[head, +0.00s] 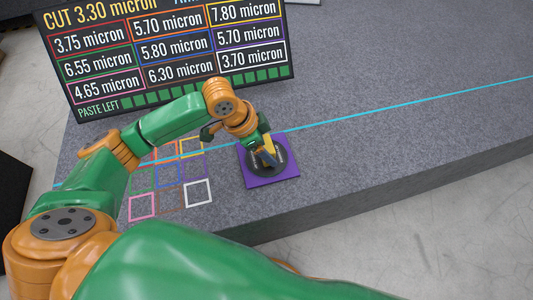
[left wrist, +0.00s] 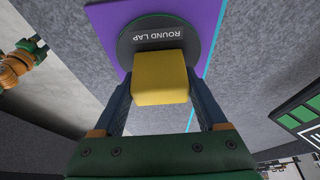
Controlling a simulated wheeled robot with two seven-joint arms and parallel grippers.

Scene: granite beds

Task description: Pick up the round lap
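The round lap is a dark disc (head: 267,161) lying on a purple square mat (head: 289,173). The left wrist view shows the disc (left wrist: 198,45) with its "ROUND LAP" label, and a yellow block (left wrist: 160,78) over its near part. My left gripper (head: 265,147) is down at the lap and hides part of it. In the left wrist view its fingers stand apart on both sides of the yellow block; whether they press on it I cannot tell. A small green and orange arm end (left wrist: 30,50), probably my right one, shows there; its fingers are unclear.
A black board (head: 165,55) with coloured micron labels stands behind. Coloured square outlines (head: 168,175) are marked on the grey granite bed left of the mat. A cyan line (head: 400,108) crosses the bed. The bed's front edge is close to the mat; its right part is clear.

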